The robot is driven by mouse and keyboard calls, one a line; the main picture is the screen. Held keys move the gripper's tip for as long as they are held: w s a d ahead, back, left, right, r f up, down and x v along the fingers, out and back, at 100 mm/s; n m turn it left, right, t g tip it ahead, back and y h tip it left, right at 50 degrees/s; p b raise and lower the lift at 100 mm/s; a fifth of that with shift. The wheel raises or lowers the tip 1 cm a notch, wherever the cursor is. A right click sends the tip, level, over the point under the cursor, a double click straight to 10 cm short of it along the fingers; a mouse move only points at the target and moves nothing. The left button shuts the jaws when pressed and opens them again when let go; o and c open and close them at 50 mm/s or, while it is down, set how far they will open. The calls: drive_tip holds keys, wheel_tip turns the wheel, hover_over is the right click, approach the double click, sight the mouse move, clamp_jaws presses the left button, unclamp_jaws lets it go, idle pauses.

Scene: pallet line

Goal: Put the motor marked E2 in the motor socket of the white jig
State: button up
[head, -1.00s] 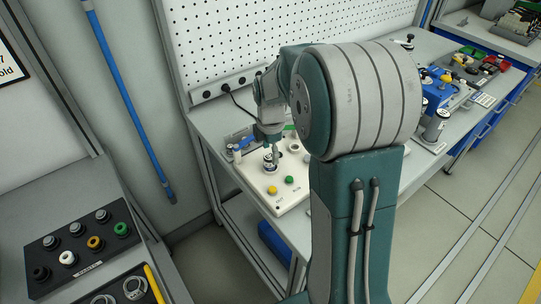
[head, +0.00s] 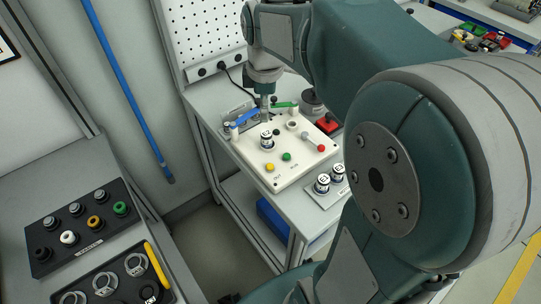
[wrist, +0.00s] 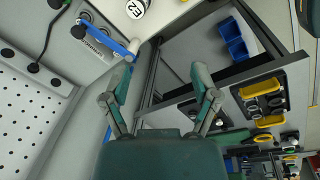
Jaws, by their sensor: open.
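The white jig (head: 284,178) lies on the bench in the head view. A white, dark-banded motor (head: 267,138) stands upright on it, left of centre; I cannot tell how deep it sits. In the wrist view the motor (wrist: 136,8) shows at the top edge, its white cap reading E2. My gripper's fingers (wrist: 160,82) are wide apart with nothing between them in the wrist view. In the head view my gripper (head: 266,108) is behind the motor and apart from it, partly hidden by my wrist.
A blue lever (head: 247,116) and a green lever (head: 284,105) are at the jig's back. A red-tipped lever (head: 313,143) lies right. Two similar motors (head: 330,178) stand in a grey tray at the bench's front. A button panel (head: 82,225) is at left.

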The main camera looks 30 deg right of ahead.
drive_tip(key=s+a+m+t, duration=0.2)
drive_tip(key=s+a+m, duration=0.1)
drive_tip(key=s+m, duration=0.3)
drive_tip(key=s+a+m+t, duration=0.2)
drive_tip(key=s+a+m, duration=0.1)
drive_tip(key=s+m, duration=0.4)
drive_tip(key=s, duration=0.3)
drive_tip(key=shift+a+r, duration=0.15)
drive_tip(key=shift+r, duration=0.15)
drive_tip(key=shift+s, duration=0.1)
